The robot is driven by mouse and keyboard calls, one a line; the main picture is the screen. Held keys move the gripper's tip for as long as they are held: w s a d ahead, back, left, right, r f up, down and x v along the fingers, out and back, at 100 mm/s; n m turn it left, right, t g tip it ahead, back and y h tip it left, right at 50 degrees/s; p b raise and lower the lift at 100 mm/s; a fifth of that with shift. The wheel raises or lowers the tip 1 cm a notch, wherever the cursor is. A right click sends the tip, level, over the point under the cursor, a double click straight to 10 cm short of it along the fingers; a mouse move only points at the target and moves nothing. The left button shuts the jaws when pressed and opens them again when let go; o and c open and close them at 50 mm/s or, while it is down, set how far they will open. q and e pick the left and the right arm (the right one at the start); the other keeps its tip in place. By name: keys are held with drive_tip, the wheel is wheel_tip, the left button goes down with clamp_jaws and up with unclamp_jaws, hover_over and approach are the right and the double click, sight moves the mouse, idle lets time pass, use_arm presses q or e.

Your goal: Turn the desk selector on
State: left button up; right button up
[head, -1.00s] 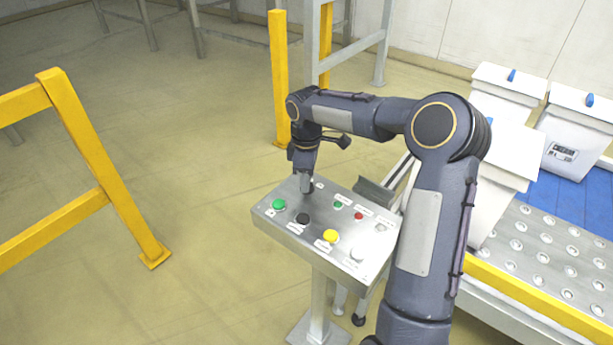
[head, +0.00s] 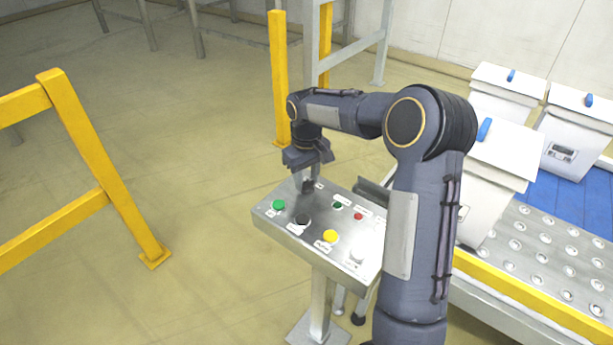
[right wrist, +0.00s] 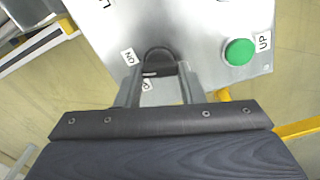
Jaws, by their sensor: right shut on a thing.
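The desk selector is a dark knob (head: 308,186) at the far-left part of the sloped metal control desk (head: 343,213). My right gripper (head: 304,188) points down at it and partly hides it. In the right wrist view the knob (right wrist: 158,58) sits between the two fingers of the right gripper (right wrist: 155,88), which are shut on it. An ON label (right wrist: 128,57) lies to the left of the knob there, and another label shows partly between the fingers. The knob's exact pointing direction is hard to tell. My left gripper is not in view.
The desk also carries a green button (head: 279,204), a black button (head: 303,219), a yellow button (head: 330,236), a red button (head: 358,216) and a white one (head: 357,254). White lidded bins (head: 507,150) stand at the right by a conveyor. A yellow rail (head: 105,180) stands left.

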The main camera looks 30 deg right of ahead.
sight(307, 181)
drive_tip(key=shift+m, duration=1.2)
drive_tip(key=o, duration=1)
wheel_tip(307, 181, up, 8)
drive_tip(key=shift+f, duration=0.25)
drive_tip(key=shift+r, duration=0.15)
